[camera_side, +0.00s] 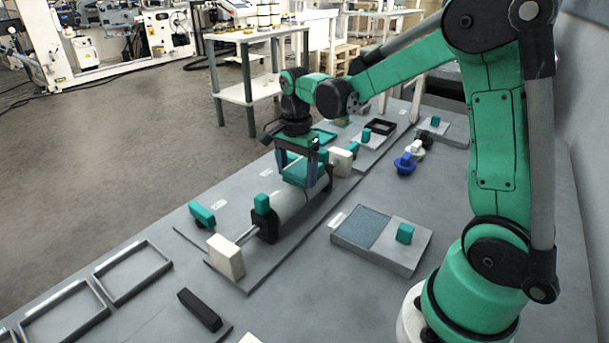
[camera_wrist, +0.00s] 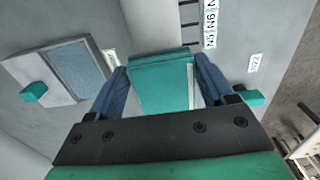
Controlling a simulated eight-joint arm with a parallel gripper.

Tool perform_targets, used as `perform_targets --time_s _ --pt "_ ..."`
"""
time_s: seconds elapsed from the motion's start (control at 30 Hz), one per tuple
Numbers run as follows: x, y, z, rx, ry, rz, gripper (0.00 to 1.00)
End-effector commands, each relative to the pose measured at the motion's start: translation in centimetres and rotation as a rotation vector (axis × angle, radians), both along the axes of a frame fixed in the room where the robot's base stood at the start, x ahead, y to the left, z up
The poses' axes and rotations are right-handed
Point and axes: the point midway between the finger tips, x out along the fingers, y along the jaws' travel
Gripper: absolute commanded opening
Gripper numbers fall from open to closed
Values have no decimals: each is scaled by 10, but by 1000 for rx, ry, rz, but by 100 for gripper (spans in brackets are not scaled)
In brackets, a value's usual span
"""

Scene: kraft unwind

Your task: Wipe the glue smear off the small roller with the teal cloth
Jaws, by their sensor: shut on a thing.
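My gripper (camera_side: 297,167) is over the upper right part of the small grey roller (camera_side: 290,207) in the side view. It is shut on the teal cloth (camera_side: 301,176), a folded pad between its blue fingers. The cloth sits right at the roller's top; I cannot tell whether it is touching. The wrist view shows the cloth (camera_wrist: 165,85) between both fingers, with a pale strip along its right edge. The roller lies along its shaft between dark supports and white blocks. I cannot make out the glue smear; the cloth and gripper cover part of the roller.
A white block (camera_side: 226,257) stands at the roller's near end, and another (camera_side: 341,162) at its far end. A teal-knobbed plate with a blue-grey pad (camera_side: 361,228) lies right. Empty frames (camera_side: 132,273) lie front left. Blue and other small parts (camera_side: 404,164) stand behind.

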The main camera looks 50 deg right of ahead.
Motion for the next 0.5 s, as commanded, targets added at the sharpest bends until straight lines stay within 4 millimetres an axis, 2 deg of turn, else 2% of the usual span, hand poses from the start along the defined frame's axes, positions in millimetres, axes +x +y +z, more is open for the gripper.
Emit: perform_targets --time_s 0.1,0.17,0.27,0.5 --pt "0 -12 0 -1 0 -3 18" --pt "0 -11 0 -1 0 0 18" --pt "-1 -10 25 -1 0 0 18" --pt "-1 -10 46 0 0 0 18"
